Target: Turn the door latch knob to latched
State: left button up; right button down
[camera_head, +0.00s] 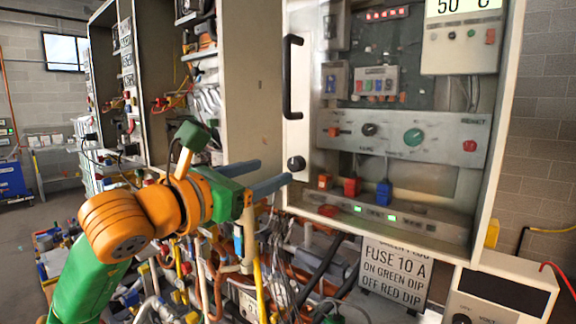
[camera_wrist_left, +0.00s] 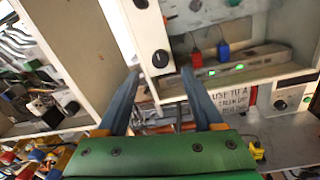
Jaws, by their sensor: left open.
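The door latch knob (camera_head: 296,163) is a small black round knob on the pale door edge, below a black bar handle (camera_head: 291,77). It also shows in the left wrist view (camera_wrist_left: 160,58), ahead of and between the two fingertips. Which way the knob is turned is too small to tell. My left gripper (camera_head: 272,174) is open, with its grey-blue fingers pointing at the knob from the left. In the wrist view the fingers (camera_wrist_left: 160,73) are spread, with nothing between them. The fingertips seem close to the knob; I see no clear contact. My right gripper is not in view.
The cabinet door (camera_head: 466,204) has a clear window showing knobs, switches and lit displays inside. A fuse sign (camera_head: 394,272) and a meter box (camera_head: 499,291) are below right. Open cabinets (camera_head: 153,81) stand at left. Pipes and cables crowd the space below my gripper.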

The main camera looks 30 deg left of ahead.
aim_at(293, 165)
pick_arm(q)
jog(key=w+p, duration=0.3)
jog(key=w, duration=0.4)
jog(key=shift+w+f, duration=0.15)
jog(key=shift+s, duration=0.2)
grip_shut()
